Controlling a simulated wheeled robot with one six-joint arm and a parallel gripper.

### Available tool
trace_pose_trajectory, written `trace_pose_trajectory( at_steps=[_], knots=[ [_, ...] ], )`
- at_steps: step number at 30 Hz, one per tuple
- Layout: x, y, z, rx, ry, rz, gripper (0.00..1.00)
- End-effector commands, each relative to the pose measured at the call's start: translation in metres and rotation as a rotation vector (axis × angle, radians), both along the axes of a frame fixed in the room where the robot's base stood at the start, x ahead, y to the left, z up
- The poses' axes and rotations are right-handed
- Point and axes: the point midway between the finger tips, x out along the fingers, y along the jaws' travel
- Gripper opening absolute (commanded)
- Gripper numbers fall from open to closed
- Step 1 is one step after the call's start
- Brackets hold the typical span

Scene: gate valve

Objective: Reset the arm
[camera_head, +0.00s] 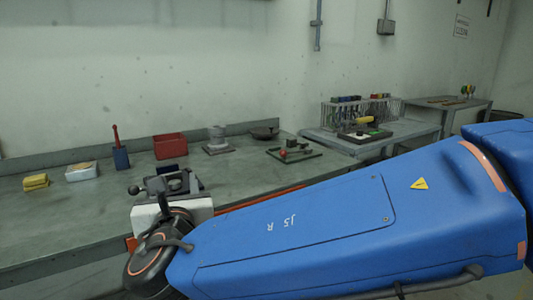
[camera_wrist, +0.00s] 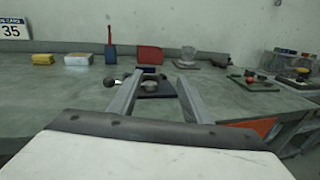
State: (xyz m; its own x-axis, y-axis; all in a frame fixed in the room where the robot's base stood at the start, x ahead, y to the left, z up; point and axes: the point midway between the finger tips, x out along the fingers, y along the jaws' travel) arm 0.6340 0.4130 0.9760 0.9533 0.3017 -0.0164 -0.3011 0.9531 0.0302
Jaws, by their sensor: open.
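My gripper (camera_wrist: 160,80) is open in the wrist view, its two grey fingers spread apart and reaching forward over the bench. Nothing is held between them. Beyond and between the fingers, a dark plate with a small round grey part (camera_wrist: 149,84) shows on the bench; the fingers partly hide it. A dark ball knob (camera_wrist: 110,82) shows just left of the left finger. In the head view, my gripper (camera_head: 172,183) is at the end of my blue arm, above the front of the bench; it partly hides the same dark fixture and knob (camera_head: 133,190).
The grey bench (camera_head: 80,220) holds a yellow block (camera_head: 36,182), a pale box (camera_head: 81,172), a blue holder with a red handle (camera_head: 121,158), a red bin (camera_head: 170,146), a grey flanged part (camera_head: 217,140) and a small board (camera_head: 293,154). A rack (camera_head: 360,111) stands right.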

Motion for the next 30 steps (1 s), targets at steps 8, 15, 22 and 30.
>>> trace_pose_trajectory(
  at_steps=[8,15,22,30],
  knots=[
    [0.024,-0.043,-0.008,0.075,0.075,-0.094,0.44],
    [0.048,-0.104,-0.022,0.19,0.174,-0.227,0.44],
    [0.069,-0.204,-0.047,0.407,0.317,-0.456,0.44],
    [0.059,-0.326,-0.088,0.756,0.471,-0.777,0.44]
  ],
)
